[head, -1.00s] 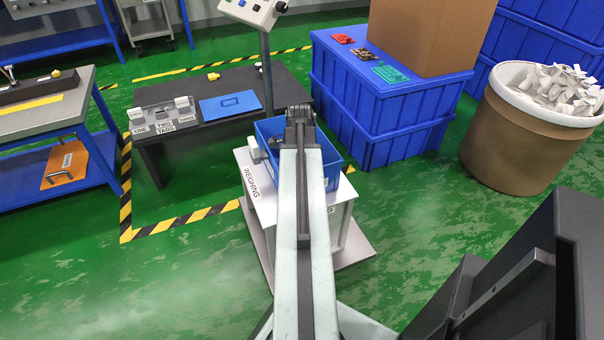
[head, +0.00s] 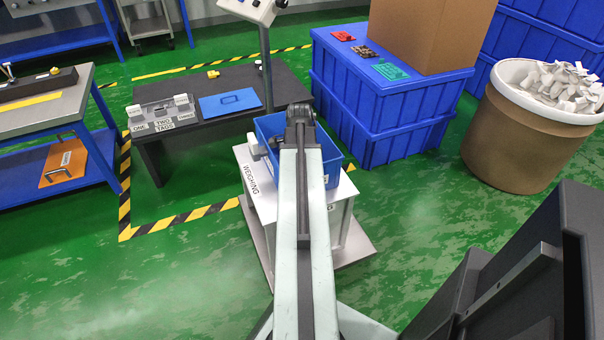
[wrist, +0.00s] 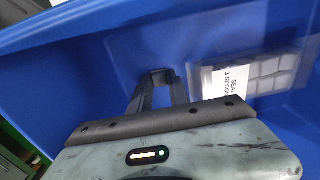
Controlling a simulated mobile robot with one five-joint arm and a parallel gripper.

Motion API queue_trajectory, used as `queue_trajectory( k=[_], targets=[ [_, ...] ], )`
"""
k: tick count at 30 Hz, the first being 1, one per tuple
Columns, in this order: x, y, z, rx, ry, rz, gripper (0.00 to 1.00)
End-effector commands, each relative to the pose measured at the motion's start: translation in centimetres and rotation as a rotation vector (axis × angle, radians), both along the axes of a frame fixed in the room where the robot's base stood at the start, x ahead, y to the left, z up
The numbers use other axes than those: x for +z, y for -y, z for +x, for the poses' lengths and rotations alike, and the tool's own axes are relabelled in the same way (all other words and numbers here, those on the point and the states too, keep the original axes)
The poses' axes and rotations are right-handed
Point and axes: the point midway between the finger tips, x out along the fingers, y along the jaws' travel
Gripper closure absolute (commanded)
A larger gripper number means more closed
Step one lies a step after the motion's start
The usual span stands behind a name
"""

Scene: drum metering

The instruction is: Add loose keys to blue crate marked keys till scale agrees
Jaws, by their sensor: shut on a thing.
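A blue crate (head: 268,128) stands on the white stand marked WEIGHING (head: 256,196). In the head view my arm covers much of the crate, and my gripper's fingertips are hidden. In the wrist view the crate's blue walls (wrist: 90,62) surround my gripper (wrist: 157,77), whose dark fingers come close together at the tips. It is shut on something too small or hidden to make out. A pale block of grey squares with a label reading SEAL 3 SECONDS (wrist: 228,80) is right of the fingers. I cannot make out a keys marking or any scale reading.
A wide drum of white pieces (head: 536,122) stands at right. Blue bins (head: 345,108) carry red (head: 343,36), dark (head: 366,52) and green (head: 391,72) items and a cardboard box (head: 432,35). A dark table (head: 190,133) holds a blue panel (head: 230,103). A post (head: 266,70) rises behind the crate.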

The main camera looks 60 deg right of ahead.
Motion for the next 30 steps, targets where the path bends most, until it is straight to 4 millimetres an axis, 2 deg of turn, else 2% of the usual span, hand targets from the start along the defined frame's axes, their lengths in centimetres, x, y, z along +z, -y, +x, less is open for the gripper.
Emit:
queue_trajectory(
  k=[5,6,8,20,23,30],
  targets=[
    [0.0,0.0,0.0,0.0,0.0,0.0,1.0],
    [0.0,0.0,0.0,0.0,0.0,0.0,0.67],
    [0.0,0.0,0.0,0.0,0.0,0.0,0.52],
    [0.5,0.0,0.0,0.0,0.0,0.0,0.52],
    [1.6,0.0,0.0,0.0,0.0,0.0,0.52],
    [6.0,0.0,-0.1,0.0,0.0,0.0,0.52]
  ],
)
